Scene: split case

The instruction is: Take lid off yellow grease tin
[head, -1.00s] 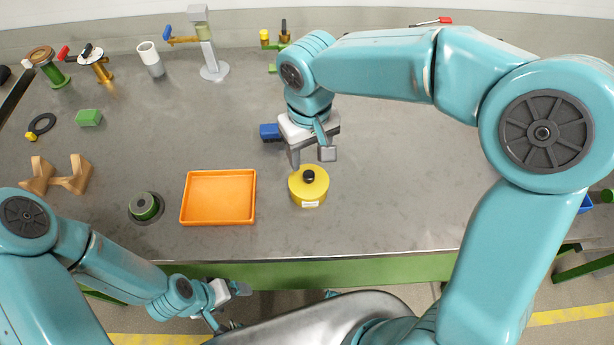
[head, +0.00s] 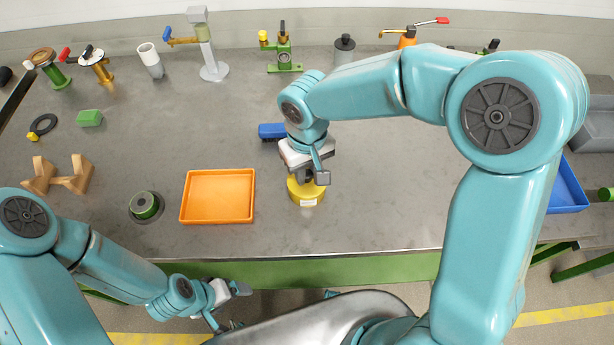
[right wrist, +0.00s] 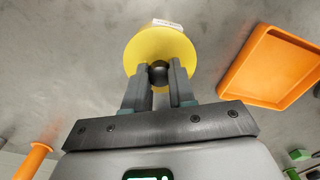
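The yellow grease tin (head: 306,192) stands on the grey bench right of the orange tray, its lid on, with a pale label on its side. My right gripper (head: 307,176) is over it, pointing down. In the right wrist view, the lid (right wrist: 160,45) is a yellow disc with a dark round knob (right wrist: 159,73). The right fingers stand on either side of the knob, with narrow gaps seeming to show, so they look open. In the head view the gripper hides the knob. My left gripper (head: 228,303) is open and empty, low in front of the bench edge.
The orange tray (head: 218,197) is empty, left of the tin. A blue block or brush (head: 271,131) lies behind the tin. A green round part (head: 144,205) and a wooden cradle (head: 57,176) are at left. Several fittings stand along the back. Bench right of the tin is clear.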

